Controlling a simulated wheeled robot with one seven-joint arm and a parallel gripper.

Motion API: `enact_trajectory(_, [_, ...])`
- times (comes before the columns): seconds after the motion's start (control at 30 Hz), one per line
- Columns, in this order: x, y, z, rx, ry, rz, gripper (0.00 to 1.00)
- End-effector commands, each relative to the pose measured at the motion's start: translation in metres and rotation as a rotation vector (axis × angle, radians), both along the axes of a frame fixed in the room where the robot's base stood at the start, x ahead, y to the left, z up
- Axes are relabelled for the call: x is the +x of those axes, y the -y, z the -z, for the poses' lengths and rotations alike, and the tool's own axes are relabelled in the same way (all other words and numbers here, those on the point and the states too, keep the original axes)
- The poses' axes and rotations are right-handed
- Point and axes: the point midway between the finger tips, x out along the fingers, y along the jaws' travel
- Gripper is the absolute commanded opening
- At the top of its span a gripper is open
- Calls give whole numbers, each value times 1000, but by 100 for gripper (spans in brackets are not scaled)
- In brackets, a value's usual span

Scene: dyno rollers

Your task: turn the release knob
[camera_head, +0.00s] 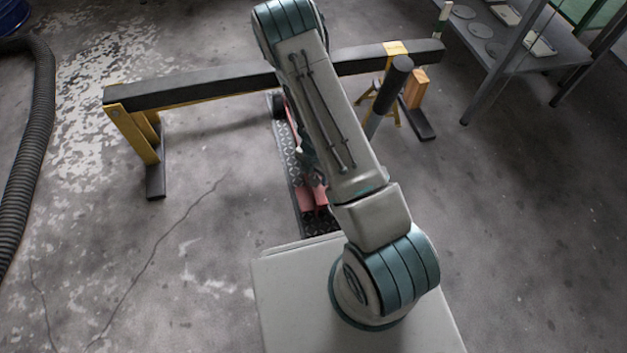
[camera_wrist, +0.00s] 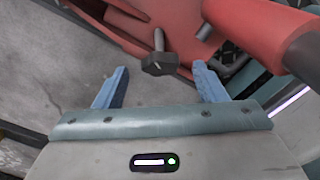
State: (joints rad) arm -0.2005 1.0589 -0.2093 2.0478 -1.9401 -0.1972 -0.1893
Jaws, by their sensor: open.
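In the wrist view, a dark faceted knob (camera_wrist: 160,62) on a short metal stem stands out from a red machine part (camera_wrist: 145,22). I take it to be the release knob. My gripper (camera_wrist: 160,82) is open, with its two blue fingers apart. The knob shows between and a little beyond the fingertips, and I see no finger touching it. In the head view, my arm covers the gripper and the knob. Part of the red machine (camera_head: 312,196) shows beside the arm on a dark tread-plate strip (camera_head: 295,180).
A long dark beam (camera_head: 215,86) on yellow legs crosses behind my arm. A dark post (camera_head: 388,95) stands right of the arm. A metal shelf (camera_head: 530,55) is at the upper right. A black hose (camera_head: 35,140) lies left. The floor at lower left and right is clear.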

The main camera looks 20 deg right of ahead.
Motion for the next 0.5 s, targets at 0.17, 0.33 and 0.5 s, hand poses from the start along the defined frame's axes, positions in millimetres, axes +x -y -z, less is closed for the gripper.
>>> enact_trajectory(0.17, [-1, 1, 18, -1, -1, 1, 65])
enact_trajectory(0.33, [-1, 0, 21, 0, 0, 0, 65])
enact_trajectory(0.5, [-1, 0, 21, 0, 0, 0, 65])
